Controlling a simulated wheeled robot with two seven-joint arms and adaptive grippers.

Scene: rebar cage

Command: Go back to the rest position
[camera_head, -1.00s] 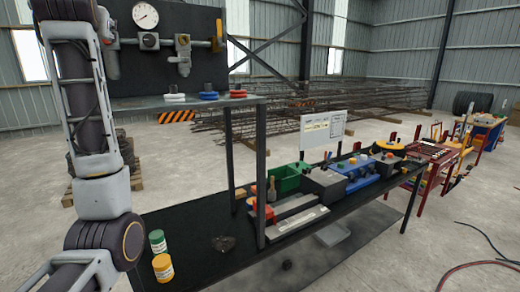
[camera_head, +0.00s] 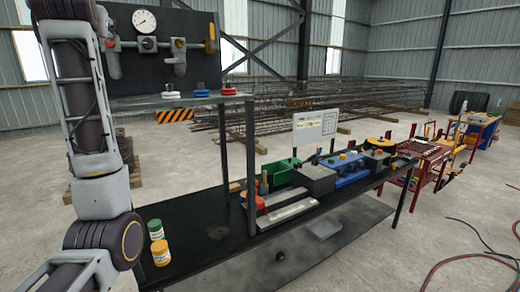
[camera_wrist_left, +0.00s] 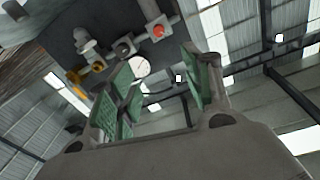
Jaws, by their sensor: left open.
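My left arm rises along the left side of the head view, bent at the elbow; its gripper is outside that view. In the left wrist view my left gripper (camera_wrist_left: 160,95) is open, with green-padded fingers spread and nothing between them. It points up toward the dark panel (camera_wrist_left: 95,25) with the gauge (camera_wrist_left: 140,67) and valves, and the roof. The fingers are apart from the panel as far as I can tell. My right gripper does not show in any view.
A shelf (camera_head: 180,102) stands above. A red cart (camera_head: 420,155) is at right. Hoses lie on the floor at lower right.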

